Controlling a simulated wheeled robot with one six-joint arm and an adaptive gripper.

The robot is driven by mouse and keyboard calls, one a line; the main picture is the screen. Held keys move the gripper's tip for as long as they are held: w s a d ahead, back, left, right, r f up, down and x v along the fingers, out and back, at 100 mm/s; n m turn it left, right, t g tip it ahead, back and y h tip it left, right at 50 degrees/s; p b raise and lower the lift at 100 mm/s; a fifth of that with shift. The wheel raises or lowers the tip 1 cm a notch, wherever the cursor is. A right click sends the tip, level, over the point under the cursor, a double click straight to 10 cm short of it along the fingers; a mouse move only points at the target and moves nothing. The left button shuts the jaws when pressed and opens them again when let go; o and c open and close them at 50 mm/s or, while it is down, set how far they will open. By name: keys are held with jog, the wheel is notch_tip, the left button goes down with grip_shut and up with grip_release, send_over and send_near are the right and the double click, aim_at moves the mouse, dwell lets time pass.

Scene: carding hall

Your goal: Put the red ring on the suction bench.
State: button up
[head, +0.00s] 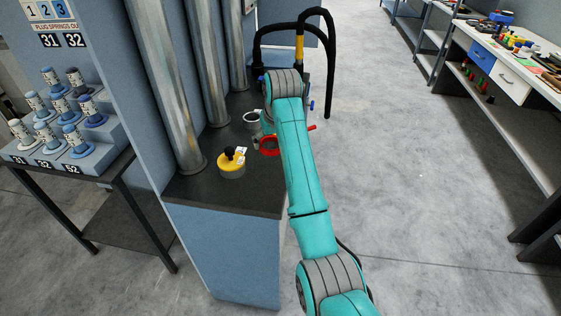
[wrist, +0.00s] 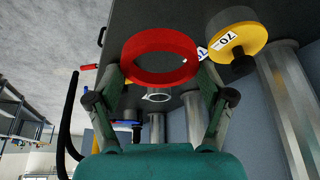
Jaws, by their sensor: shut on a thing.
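The red ring (head: 268,146) is in my gripper, over the right part of the dark suction bench (head: 225,195) in the head view. In the wrist view the red ring (wrist: 160,38) sits between the two fingers of my gripper (wrist: 162,76), which is shut on its outer sides. The bench's dark top (wrist: 165,12) shows behind it. I cannot tell whether the ring touches the bench. My arm hides most of the gripper in the head view.
A yellow weight with a black knob (head: 231,170) stands on the bench left of the ring. A grey ring (head: 252,117) lies farther back. Metal pipes (head: 165,85) rise along the bench's left side. Black hoses (head: 330,70) stand behind. Bare bench top lies in front of the yellow weight.

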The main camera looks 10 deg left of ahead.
aim_at(271, 168)
notch_tip(271, 168, down, 9)
jog(key=shift+f, duration=0.2)
dwell(0.3)
jog(key=shift+f, duration=0.1)
jog(key=o, duration=0.8)
jog(key=v, duration=1.2)
